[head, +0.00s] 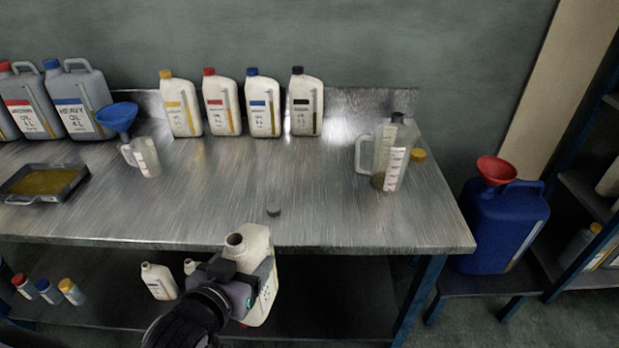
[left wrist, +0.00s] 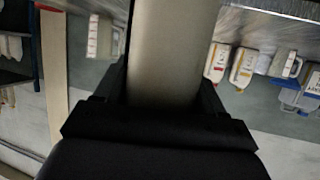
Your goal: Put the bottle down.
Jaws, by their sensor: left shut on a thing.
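A cream bottle (head: 259,262) with an open, uncapped mouth is held in front of the table's front edge. My left gripper (head: 236,280) is shut on this bottle, which leans slightly. In the left wrist view the bottle (left wrist: 174,50) is a pale column between the dark fingers of the left gripper (left wrist: 170,95). My right gripper is not in view.
Several capped oil bottles (head: 264,105) stand along the back of the table. A clear measuring jug (head: 390,155) stands at the right, and a smaller jug with a blue funnel (head: 117,117) at the left. A tray (head: 45,183) sits far left. The table's middle is clear.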

